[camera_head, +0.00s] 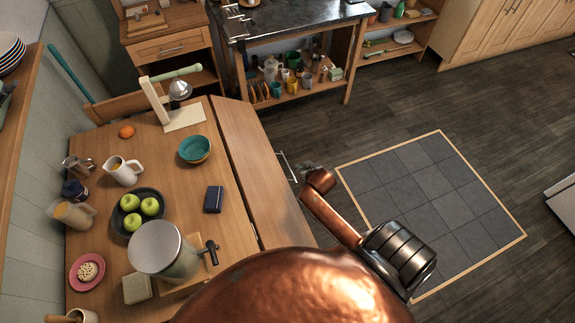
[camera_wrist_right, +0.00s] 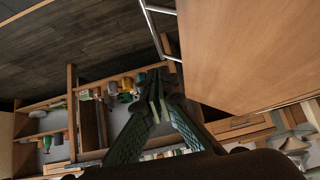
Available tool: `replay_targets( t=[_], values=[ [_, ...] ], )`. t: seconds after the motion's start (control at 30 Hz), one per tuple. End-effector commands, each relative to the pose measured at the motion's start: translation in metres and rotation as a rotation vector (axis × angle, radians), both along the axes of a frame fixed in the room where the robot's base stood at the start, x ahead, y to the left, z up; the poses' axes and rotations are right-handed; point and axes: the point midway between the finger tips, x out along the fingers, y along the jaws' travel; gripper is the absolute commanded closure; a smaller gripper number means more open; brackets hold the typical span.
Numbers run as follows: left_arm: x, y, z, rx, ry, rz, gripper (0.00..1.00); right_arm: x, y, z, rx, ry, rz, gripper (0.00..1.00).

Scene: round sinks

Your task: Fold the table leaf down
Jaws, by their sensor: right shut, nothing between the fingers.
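The table leaf (camera_head: 262,165) is a long wooden panel along the right side of the wooden table (camera_head: 165,150). It looks about level with the tabletop, with a thin gap between them. A metal bar handle (camera_head: 287,168) sits on its outer edge. In the right wrist view the leaf (camera_wrist_right: 250,50) fills the upper right, with the handle (camera_wrist_right: 165,35) at its edge. My right gripper (camera_head: 306,172) is beside the handle, on its outer side. Its fingertips (camera_wrist_right: 160,82) are shut and empty, close to the handle; contact cannot be told. My left gripper is not in view.
On the table are a teal bowl (camera_head: 194,149), a dark box (camera_head: 213,199), a bowl of green apples (camera_head: 136,214) and a large pot (camera_head: 164,252). A dark-topped shelf unit (camera_head: 295,28) stands behind. The floor right of the leaf is clear, with a tiled patch (camera_head: 432,205).

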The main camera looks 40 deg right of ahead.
Motion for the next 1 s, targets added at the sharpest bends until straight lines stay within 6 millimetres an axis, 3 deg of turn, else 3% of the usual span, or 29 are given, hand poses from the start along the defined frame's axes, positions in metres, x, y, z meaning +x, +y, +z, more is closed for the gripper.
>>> replay_targets(
  t=[0.17, 0.63, 0.8, 1.0],
  values=[
    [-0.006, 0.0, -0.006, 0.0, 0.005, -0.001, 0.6, 0.01, -0.005, -0.009, 0.001, -0.005, -0.004, 1.0],
    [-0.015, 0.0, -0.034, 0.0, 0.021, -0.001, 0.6, 0.072, -0.022, -0.076, -0.001, -0.002, -0.001, 1.0],
    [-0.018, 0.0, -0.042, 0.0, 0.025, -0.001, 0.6, 0.07, -0.019, -0.1, 0.0, -0.001, -0.001, 1.0],
    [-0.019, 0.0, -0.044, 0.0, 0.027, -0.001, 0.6, 0.07, -0.019, -0.11, 0.0, -0.003, 0.0, 1.0]
  ],
)
